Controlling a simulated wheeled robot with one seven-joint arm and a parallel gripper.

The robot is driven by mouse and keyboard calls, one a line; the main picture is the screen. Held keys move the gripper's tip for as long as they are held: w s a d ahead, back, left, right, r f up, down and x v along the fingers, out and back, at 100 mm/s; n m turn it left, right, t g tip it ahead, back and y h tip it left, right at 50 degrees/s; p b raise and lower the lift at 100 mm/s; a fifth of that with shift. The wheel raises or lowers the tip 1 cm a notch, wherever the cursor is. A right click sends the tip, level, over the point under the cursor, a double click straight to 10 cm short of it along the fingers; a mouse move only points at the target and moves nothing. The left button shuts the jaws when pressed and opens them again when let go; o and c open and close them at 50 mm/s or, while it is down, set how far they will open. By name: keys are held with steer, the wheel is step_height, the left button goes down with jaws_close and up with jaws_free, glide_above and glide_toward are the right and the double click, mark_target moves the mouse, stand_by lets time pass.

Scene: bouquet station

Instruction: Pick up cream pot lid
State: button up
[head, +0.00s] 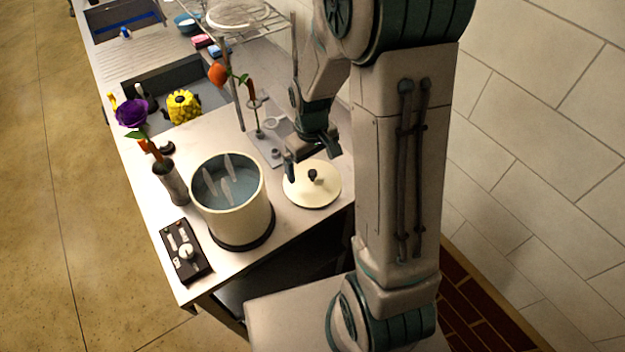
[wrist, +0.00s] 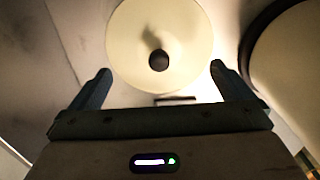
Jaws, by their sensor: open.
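The cream pot lid (head: 312,191) lies on the counter to the right of the cream pot (head: 232,205). It is round with a dark knob at its middle. In the wrist view the lid (wrist: 160,20) is ahead of my gripper, with its knob (wrist: 158,60) between the lines of the two fingers. My gripper (head: 308,158) is above the lid's far side in the head view; in the wrist view my gripper (wrist: 160,80) is open with nothing between its fingers. The pot stands uncovered on a dark round base, with pale shapes inside.
A control box (head: 186,252) with a knob stands left of the pot. A metal vase (head: 172,183) holds a purple flower (head: 132,112). Behind are a yellow object (head: 183,106), a sink (head: 160,80), a stand with an orange flower (head: 218,74) and a wire rack (head: 245,20). A tiled wall is at right.

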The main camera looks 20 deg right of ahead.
mark_target(313, 173)
steer(key=shift+s+f+p, duration=0.1)
steer(key=shift+f+p, duration=0.45)
steer(key=shift+f, duration=1.75)
steer(key=shift+s, duration=0.2)
jaws_close()
